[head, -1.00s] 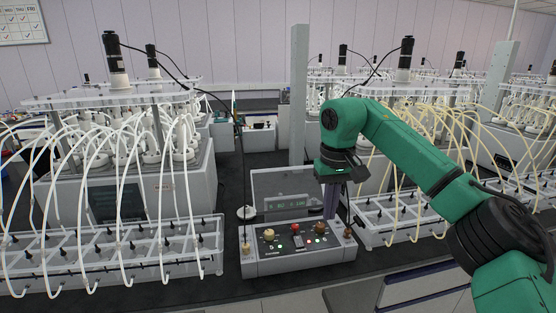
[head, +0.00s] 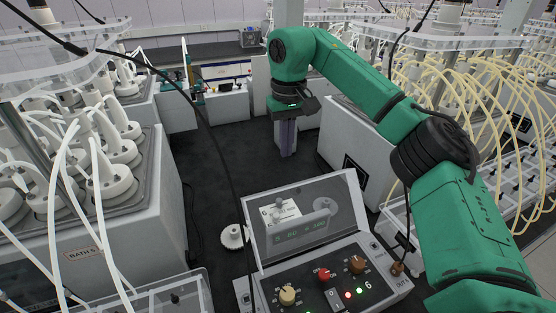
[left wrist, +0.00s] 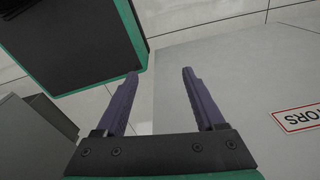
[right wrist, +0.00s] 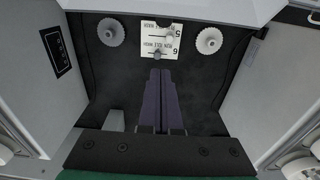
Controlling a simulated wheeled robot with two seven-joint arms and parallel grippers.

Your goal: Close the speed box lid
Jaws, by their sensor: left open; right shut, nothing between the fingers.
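The speed box (head: 335,278) is a grey box with a sloped dark panel, a yellow, a red and a brown knob, and small lights. My left gripper (left wrist: 160,72) is open and empty, seen only in the left wrist view, before a pale grey panel.
Bath units with tubes (head: 100,210) stand left; grey housings and yellow tubes (head: 500,90) stand right. A black cable (head: 215,150) hangs left of the lid. The dark bench (head: 215,160) behind is mostly clear.

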